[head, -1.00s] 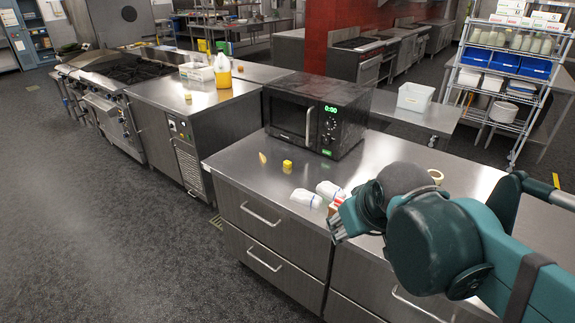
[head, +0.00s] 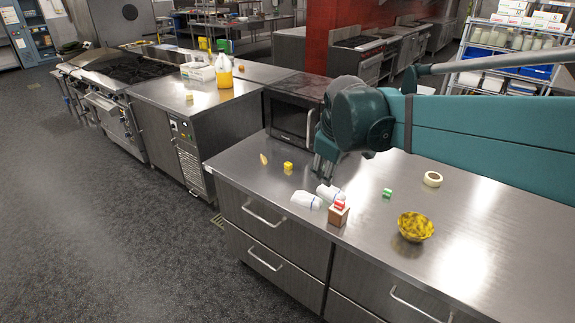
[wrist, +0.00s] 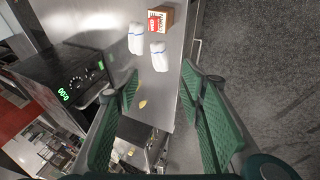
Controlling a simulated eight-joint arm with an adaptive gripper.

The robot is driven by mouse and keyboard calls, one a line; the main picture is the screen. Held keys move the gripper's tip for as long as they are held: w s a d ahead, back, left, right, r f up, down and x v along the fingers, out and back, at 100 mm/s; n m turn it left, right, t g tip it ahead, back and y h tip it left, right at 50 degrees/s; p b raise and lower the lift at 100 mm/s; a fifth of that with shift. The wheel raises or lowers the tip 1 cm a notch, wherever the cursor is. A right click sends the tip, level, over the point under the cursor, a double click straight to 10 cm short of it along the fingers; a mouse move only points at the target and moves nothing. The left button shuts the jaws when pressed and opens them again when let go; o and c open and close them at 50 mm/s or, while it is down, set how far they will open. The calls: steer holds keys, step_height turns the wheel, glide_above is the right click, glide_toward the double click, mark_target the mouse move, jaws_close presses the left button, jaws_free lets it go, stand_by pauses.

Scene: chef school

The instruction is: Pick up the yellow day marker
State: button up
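The yellow day marker looks like a small yellow cube (head: 287,165) on the steel counter (head: 430,190), in front of the microwave's left side. My gripper (head: 326,174) hangs over the counter, to the right of the cube and in front of the microwave. In the wrist view, my gripper (wrist: 161,74) shows two green fingers spread wide with nothing held between them.
A yellow wedge (head: 264,158) lies left of the cube. The microwave (head: 290,115) stands behind.

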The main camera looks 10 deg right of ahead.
steer(key=w+a+n+p, duration=0.2)
steer(key=w+n, duration=0.2)
steer(key=w, duration=0.9)
steer(key=n+g+h+p, duration=0.3)
steer(key=n+p, duration=0.2)
steer(key=n, duration=0.8)
glide_above(288, 164)
steer(key=s+a, duration=0.2)
steer(key=a, duration=0.1)
step_height(288, 164, down, 21)
steer(key=shift+d, duration=0.25)
steer(key=shift+x, duration=1.3)
steer(key=shift+y, duration=0.3)
steer(key=shift+x, duration=2.6)
